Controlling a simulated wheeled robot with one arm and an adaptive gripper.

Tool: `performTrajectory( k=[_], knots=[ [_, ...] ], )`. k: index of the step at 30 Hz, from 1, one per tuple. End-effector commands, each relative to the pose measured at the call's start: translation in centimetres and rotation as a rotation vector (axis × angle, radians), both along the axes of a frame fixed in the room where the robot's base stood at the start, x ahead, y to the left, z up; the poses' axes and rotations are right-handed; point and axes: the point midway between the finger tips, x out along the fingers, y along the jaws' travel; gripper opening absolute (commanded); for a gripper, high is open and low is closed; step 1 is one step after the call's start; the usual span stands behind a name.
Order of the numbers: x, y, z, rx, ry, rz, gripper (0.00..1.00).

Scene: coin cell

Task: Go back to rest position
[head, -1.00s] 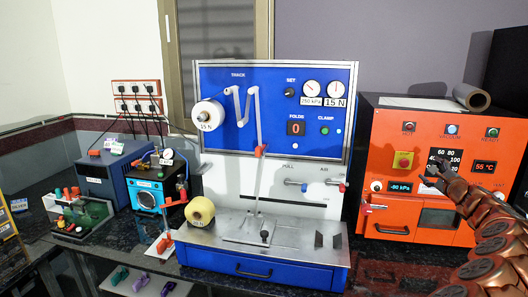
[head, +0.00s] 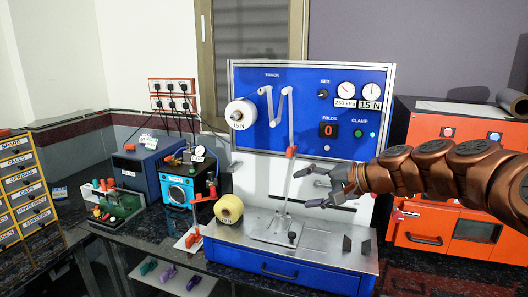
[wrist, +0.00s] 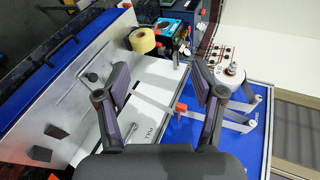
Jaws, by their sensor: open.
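My gripper (head: 318,188) is open and empty. In the head view it is in front of the blue winding machine (head: 247,85), above its steel deck and to the right of the white strip. In the wrist view the two fingers of my gripper (wrist: 160,90) stand apart with nothing between them. My copper-coloured arm reaches in from the right edge and covers part of the orange oven (head: 421,237). The yellow tape roll (head: 229,208) stands on the left of the deck and also shows in the wrist view (wrist: 143,41).
A blue-and-black pump unit (head: 177,190), a dark blue box (head: 140,172) and a green board with small parts (head: 113,208) stand to the left. A yellow drawer rack (head: 20,190) is at the far left. Coloured items lie on a lower shelf.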

Motion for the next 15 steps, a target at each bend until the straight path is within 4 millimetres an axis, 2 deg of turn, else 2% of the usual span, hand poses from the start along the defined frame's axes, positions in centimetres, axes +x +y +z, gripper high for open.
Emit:
performTrajectory(
  k=[1, 3, 7, 11, 15],
  knots=[
    [-2.4, 1.6, -0.8, -0.061, 0.008, 0.055, 0.68],
    [-5.7, 3.2, -2.5, -0.147, 0.027, 0.129, 0.68],
    [-11.9, 4.8, -5.9, -0.309, 0.071, 0.255, 0.68],
    [-17.8, 4.6, -9.4, -0.473, 0.123, 0.358, 0.68],
    [-24.2, 2.7, -13.1, -0.646, 0.196, 0.454, 0.68]
  ],
)
